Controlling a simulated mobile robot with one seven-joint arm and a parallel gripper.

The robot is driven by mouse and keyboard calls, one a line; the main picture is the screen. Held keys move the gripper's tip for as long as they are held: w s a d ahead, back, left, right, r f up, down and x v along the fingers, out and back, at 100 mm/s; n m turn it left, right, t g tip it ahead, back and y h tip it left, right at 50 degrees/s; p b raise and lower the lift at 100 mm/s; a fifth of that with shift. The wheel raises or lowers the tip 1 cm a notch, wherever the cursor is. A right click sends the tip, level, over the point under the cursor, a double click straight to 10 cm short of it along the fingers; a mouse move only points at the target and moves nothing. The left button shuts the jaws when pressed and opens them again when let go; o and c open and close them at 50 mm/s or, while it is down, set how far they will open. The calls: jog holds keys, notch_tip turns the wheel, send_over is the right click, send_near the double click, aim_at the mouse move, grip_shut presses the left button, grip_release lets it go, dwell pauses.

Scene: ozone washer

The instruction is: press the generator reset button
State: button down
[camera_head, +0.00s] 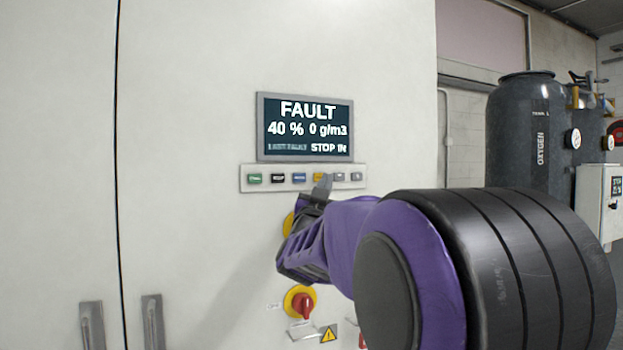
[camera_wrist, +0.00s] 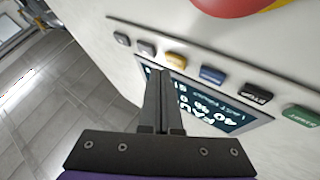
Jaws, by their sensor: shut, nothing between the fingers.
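A row of small buttons sits on a panel strip (camera_head: 246,188) under the display (camera_head: 305,127), which reads FAULT. From left to right come green (camera_head: 255,179), black (camera_head: 277,178), blue (camera_head: 299,178), yellow (camera_head: 319,177) and two grey buttons. The labels are too small for me to tell which one is reset. My gripper (camera_head: 324,182) is shut and empty, its tips in front of the strip by the yellow button. In the wrist view, the shut fingers (camera_wrist: 160,76) point between the yellow button (camera_wrist: 176,60) and a grey one (camera_wrist: 146,48). I cannot tell whether they touch.
A red rotary knob (camera_head: 303,304) on a yellow base is lower on the white cabinet (camera_head: 190,110). Another yellow part (camera_head: 288,223) is mostly hidden behind my gripper. Two door handles (camera_head: 153,320) stick out at lower left. Dark oxygen tanks (camera_head: 522,135) stand at right.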

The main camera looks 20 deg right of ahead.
jog(key=shift+w, duration=0.15)
jog(key=shift+w, duration=0.3)
jog(key=shift+w, duration=0.4)
dwell(0.6)
jog(key=shift+s+b, duration=0.1)
jog(key=shift+b, duration=0.2)
jog(key=shift+s+b, duration=0.6)
jog(key=shift+s, duration=0.1)
jog(key=shift+s, duration=0.1)
jog(key=s+b, duration=0.3)
jog(key=s, duration=0.2)
jog(key=shift+d, duration=0.1)
